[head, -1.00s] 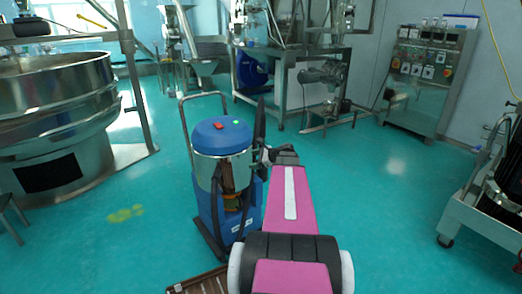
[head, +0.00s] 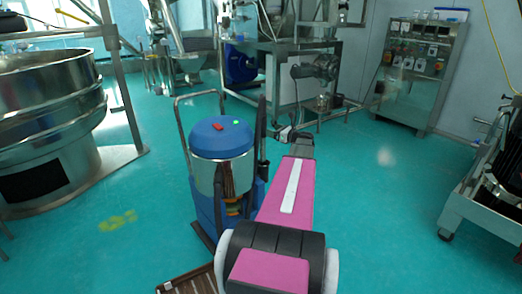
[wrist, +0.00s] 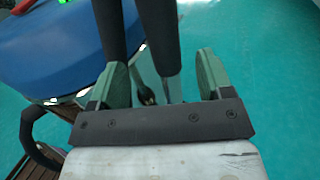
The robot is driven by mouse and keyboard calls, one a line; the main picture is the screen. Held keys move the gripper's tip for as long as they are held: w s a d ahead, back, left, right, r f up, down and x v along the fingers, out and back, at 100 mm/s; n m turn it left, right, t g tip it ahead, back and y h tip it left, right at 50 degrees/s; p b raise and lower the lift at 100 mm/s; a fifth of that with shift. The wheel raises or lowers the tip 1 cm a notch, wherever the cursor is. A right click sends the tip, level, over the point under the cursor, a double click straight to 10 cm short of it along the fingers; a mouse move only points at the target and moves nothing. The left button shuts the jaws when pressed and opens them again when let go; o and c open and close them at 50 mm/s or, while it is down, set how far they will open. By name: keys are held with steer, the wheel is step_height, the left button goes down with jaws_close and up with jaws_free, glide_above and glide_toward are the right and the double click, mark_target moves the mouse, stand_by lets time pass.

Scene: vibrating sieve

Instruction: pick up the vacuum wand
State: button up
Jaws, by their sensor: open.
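The vacuum wand (head: 261,125) is a dark upright tube at the right side of the blue-topped vacuum cleaner (head: 221,139). In the wrist view, two dark tubes run down from the top edge; the thicker right one (wrist: 158,30) ends in a lighter section. I cannot tell for certain which is the wand. My gripper (head: 287,134) is just right of the wand in the head view. In the wrist view, my gripper (wrist: 160,76) has its green fingers wide apart and empty, with the tubes beyond and between them.
A large steel sieve (head: 50,110) stands at left. A steel bench (head: 290,75) is behind, a control cabinet (head: 418,75) at back right, and a wheeled machine (head: 485,190) at right. A brown slatted thing (head: 192,282) lies at the bottom. Floor right of the vacuum is clear.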

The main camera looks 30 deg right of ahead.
mark_target(260, 127)
steer(key=x, duration=0.9)
steer(key=shift+w+f, duration=0.15)
steer(key=shift+f, duration=0.25)
steer(key=c, duration=1)
